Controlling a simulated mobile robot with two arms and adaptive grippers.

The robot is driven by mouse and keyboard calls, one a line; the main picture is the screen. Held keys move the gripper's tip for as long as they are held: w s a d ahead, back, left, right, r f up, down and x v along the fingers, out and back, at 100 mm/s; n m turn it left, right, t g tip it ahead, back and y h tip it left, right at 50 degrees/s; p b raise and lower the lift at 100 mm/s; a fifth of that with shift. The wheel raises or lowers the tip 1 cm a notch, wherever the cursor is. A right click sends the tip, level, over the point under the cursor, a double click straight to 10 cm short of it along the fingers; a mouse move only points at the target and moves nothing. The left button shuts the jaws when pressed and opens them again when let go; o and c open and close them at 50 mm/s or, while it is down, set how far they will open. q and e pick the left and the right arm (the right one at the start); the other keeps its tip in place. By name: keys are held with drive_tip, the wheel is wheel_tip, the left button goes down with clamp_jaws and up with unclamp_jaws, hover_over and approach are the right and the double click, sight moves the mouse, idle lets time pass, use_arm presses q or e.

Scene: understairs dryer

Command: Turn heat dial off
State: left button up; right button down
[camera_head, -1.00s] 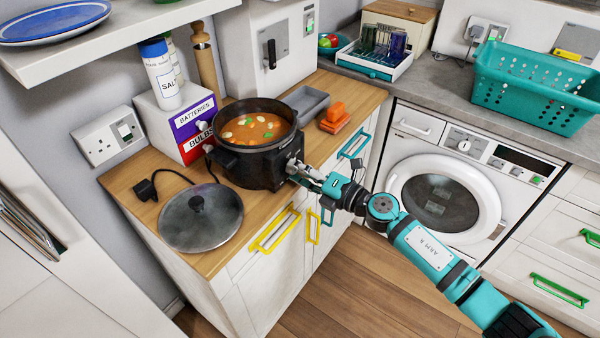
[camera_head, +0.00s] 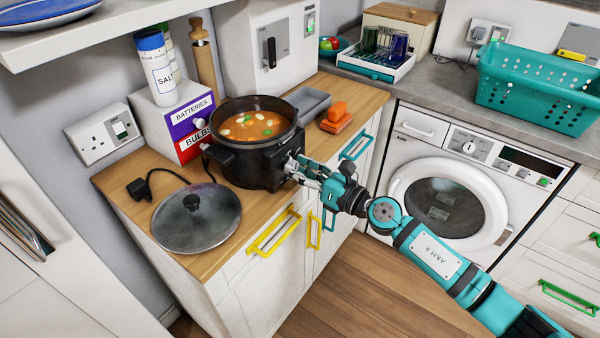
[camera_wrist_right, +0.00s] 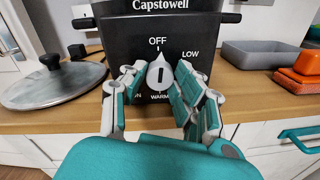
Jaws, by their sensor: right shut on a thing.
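The black slow cooker (camera_head: 252,167) stands on the wooden counter with its lid off and orange stew inside. Its pale heat dial (camera_wrist_right: 160,74) is on the front, marked OFF at the top, LOW at upper right and WARM below. The dial's narrow end appears to point up toward OFF. My right gripper (camera_head: 296,168) is at the cooker's front; in the wrist view its fingers (camera_wrist_right: 157,84) are closed around the dial from both sides. The fingers partly cover the lower markings. My left gripper is not in view.
The glass lid (camera_head: 196,218) and a black plug (camera_head: 141,188) lie left of the cooker. A grey tray (camera_head: 308,104) and an orange item (camera_head: 337,118) sit to its right. Yellow drawer handles (camera_head: 273,233) project below the counter's front edge.

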drive_tip(key=shift+f+n, duration=0.2)
drive_tip(key=shift+n, duration=0.4)
drive_tip(key=shift+b, duration=0.3)
drive_tip(key=c, duration=1)
unclamp_jaws()
drive_tip(key=shift+r, duration=0.1)
drive_tip(key=shift+s+d, duration=0.1)
drive_tip(key=v, duration=1.2)
